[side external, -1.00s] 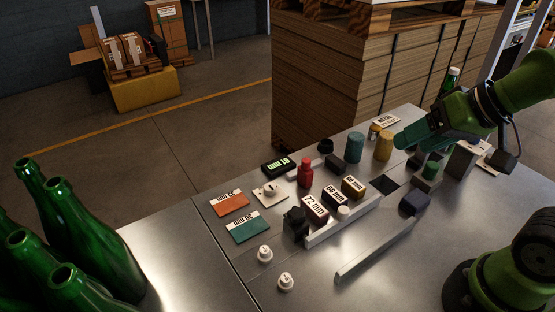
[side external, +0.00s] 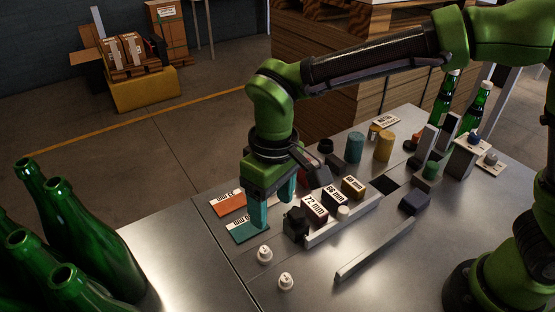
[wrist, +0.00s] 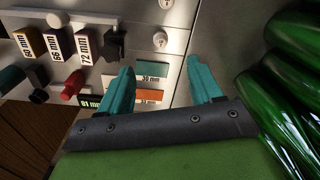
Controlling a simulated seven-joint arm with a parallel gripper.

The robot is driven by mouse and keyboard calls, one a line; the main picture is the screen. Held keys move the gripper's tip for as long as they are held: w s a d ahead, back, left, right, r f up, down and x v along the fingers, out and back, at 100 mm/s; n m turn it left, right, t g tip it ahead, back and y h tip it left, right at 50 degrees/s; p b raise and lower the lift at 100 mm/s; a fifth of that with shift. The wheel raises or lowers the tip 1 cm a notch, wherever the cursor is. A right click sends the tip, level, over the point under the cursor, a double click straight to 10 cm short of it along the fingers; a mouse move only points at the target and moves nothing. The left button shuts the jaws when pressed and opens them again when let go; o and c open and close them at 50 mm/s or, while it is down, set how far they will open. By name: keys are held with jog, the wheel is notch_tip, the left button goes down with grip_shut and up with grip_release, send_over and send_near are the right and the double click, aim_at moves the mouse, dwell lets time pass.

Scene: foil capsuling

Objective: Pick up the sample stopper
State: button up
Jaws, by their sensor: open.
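Two small white stoppers stand on the steel table near its front: one (side external: 265,254) just in front of my gripper, the other (side external: 285,282) nearer the camera. Both show in the wrist view, the closer one (wrist: 160,40) beyond the fingertips and the other (wrist: 165,4) at the top edge. Which one is the sample stopper I cannot tell. My gripper (side external: 273,206) points down over the cards, open and empty. In the wrist view its teal fingers (wrist: 160,68) are apart on either side of the teal card (wrist: 151,77). A small pale pad with a fitting is now hidden behind my gripper.
An orange card (side external: 228,203) lies behind the teal one. A black knobbed piece (side external: 296,222) and a rack of labelled blocks (side external: 335,198) stand to the right. A long metal bar (side external: 375,250) lies in front. Green bottles (side external: 75,245) stand at left.

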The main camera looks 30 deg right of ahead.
jog(key=w+r, duration=0.1)
send_over(264, 249)
jog(key=f, duration=1.1)
jog(key=shift+s+d+f, duration=0.1)
jog(key=shift+s, duration=0.3)
jog(key=f, duration=0.5)
jog(key=shift+w+f, duration=0.3)
jog(key=shift+w, duration=0.1)
